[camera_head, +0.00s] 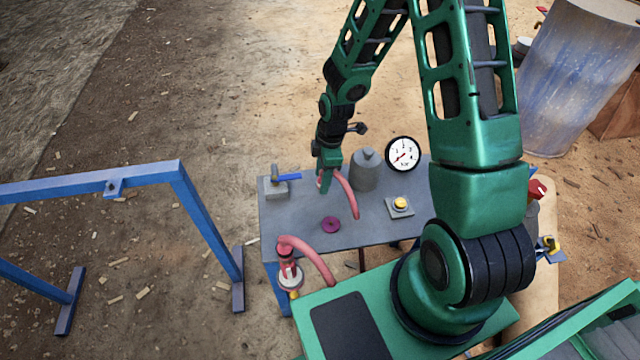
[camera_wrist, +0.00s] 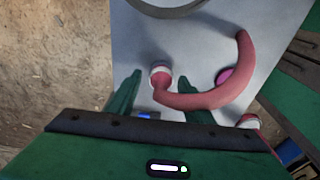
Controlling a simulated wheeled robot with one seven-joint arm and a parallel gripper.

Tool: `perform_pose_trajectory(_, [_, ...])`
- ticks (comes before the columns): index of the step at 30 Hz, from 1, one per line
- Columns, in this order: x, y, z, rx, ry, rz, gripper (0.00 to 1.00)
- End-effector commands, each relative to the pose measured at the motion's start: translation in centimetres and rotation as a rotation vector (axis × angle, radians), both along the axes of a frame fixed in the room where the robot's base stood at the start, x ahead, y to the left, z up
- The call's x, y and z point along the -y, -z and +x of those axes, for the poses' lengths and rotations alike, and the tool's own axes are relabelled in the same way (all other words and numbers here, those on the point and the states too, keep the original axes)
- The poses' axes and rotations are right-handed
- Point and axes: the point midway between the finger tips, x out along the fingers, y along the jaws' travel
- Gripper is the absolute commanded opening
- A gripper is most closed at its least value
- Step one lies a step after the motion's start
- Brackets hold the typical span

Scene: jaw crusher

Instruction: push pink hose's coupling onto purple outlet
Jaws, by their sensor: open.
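The pink hose (camera_head: 347,192) curves over the grey table, with one end at my gripper. It also shows in the wrist view (camera_wrist: 212,98), with its pale-rimmed coupling (camera_wrist: 160,76) between the fingers. My gripper (camera_head: 326,184) is open around the coupling, with gaps visible on both sides in the wrist view (camera_wrist: 160,78). The purple outlet (camera_head: 331,224) is a round piece on the tabletop, apart from the coupling. In the wrist view the outlet (camera_wrist: 225,76) lies right of the coupling, partly behind the hose's curve. The coupling is mostly hidden in the head view.
A grey tank (camera_head: 366,172), a dial gauge (camera_head: 403,154) and a yellow button (camera_head: 400,204) stand on the table (camera_head: 292,228). A blue-handled valve (camera_head: 284,178) is at its left corner. Another pinkish hose (camera_head: 308,252) bends at the near edge. A blue frame (camera_head: 205,215) stands left.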

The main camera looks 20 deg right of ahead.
Motion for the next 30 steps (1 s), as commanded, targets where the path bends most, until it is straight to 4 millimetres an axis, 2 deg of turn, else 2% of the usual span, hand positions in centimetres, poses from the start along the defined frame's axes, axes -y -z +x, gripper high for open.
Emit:
perform_pose_trajectory(8, [0.0,0.0,0.0,0.000,0.000,0.000,0.47])
perform_pose_trajectory(9, [0.0,0.0,0.0,0.000,0.000,0.000,0.42])
perform_pose_trajectory(13, [0.0,0.0,0.0,0.000,0.000,0.000,0.11])
perform_pose_trajectory(14, [0.0,0.0,0.0,0.000,0.000,0.000,0.06])
perform_pose_trajectory(23, [0.0,-0.1,0.0,0.001,0.000,0.000,0.06])
perform_pose_trajectory(30, [0.0,-1.1,0.1,0.002,0.000,0.000,0.06])
